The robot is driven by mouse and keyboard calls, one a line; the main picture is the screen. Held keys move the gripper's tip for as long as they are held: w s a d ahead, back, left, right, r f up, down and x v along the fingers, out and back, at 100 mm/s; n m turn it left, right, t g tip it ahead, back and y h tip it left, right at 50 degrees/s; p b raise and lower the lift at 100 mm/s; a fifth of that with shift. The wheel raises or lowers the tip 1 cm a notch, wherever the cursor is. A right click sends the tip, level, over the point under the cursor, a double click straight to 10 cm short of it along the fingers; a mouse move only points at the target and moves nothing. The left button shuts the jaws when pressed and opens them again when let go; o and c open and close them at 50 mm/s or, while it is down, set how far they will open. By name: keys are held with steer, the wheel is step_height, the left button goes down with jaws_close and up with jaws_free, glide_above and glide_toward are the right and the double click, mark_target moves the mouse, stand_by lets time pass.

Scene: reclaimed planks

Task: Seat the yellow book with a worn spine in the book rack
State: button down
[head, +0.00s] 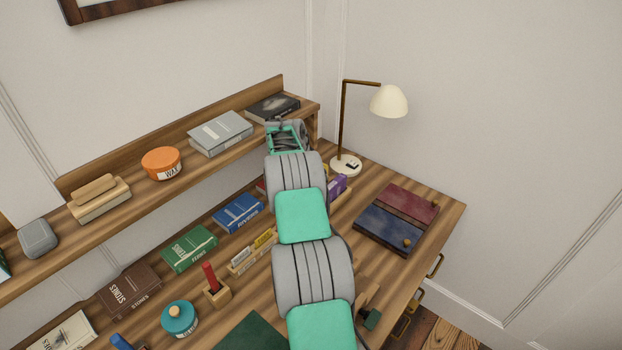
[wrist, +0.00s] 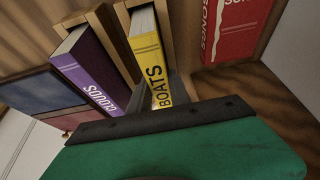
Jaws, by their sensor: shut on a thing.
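The yellow book (wrist: 148,50), lettered BOATS, shows in the wrist view with its spine towards me. My gripper (wrist: 163,90) is shut on it; the dark fingers meet its lower spine. The book stands between wooden dividers of the book rack (wrist: 113,42), at least partly in a slot; its bottom edge is hidden, so I cannot tell how deep it sits. A purple book (wrist: 84,68), lettered CLOUDS, stands in the slot to its left. In the head view my arm hides the yellow book and my gripper; the purple book (head: 338,187) shows beside the arm.
A red book (wrist: 235,28) lies right of the rack in the wrist view. A lamp (head: 345,164) stands behind. The raised shelf (head: 245,151) runs along the back, close to my arm.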

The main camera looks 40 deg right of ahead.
steer(key=c, duration=1.7)
jaws_free()
steer(key=shift+f, duration=0.2)
steer(key=o, duration=0.5)
steer(key=shift+r, duration=0.1)
